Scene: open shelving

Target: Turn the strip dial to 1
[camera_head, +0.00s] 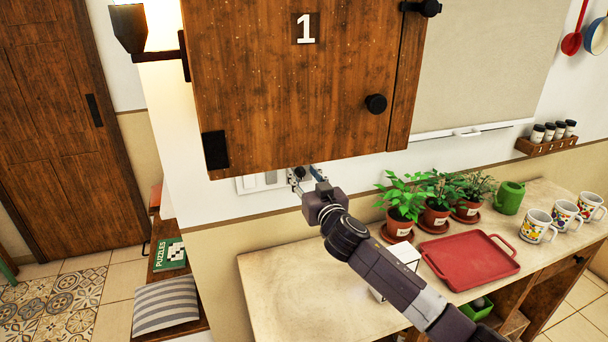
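A light wall strip (248,184) with pale switch plates sits on the wall just under the wooden cabinet. A small dark dial (300,172) shows at its right part, close below the cabinet's bottom edge. Its markings and setting are too small to read. My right gripper (306,176) reaches up to the strip from the lower right. Its fingertips are apart, at the dial, and partly cover it; I cannot tell whether they touch it. My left gripper is not in view.
The wooden cabinet (290,90) marked 1 overhangs the strip closely. A white box (405,254) stands partly behind my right arm.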

